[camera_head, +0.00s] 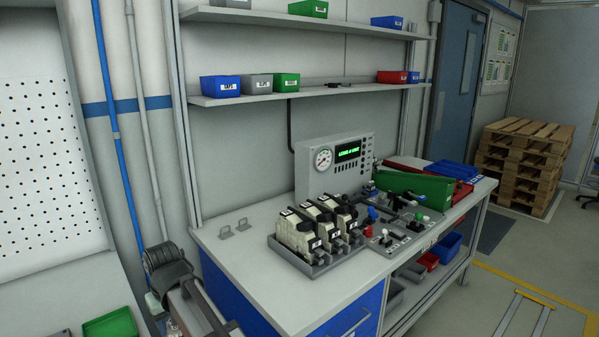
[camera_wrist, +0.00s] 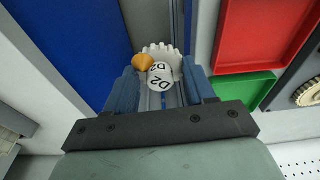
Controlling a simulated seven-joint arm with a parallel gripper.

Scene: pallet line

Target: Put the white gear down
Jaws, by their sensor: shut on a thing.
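The white gear (camera_wrist: 172,52) shows in the wrist view between the blue fingers of my gripper (camera_wrist: 161,78). Its toothed edge sticks out past the fingertips. My gripper is shut on the gear. The fingers hide part of it. In the head view my arm is at the lower left, beside the workbench, and I cannot make out the gear there.
In the wrist view a red tray (camera_wrist: 262,30) and a green tray (camera_wrist: 243,90) lie to the right, with a beige gear (camera_wrist: 308,92) beyond. In the head view a green tray (camera_head: 112,326) is at lower left. The workbench (camera_head: 250,262) holds a rack of labelled units (camera_head: 315,232).

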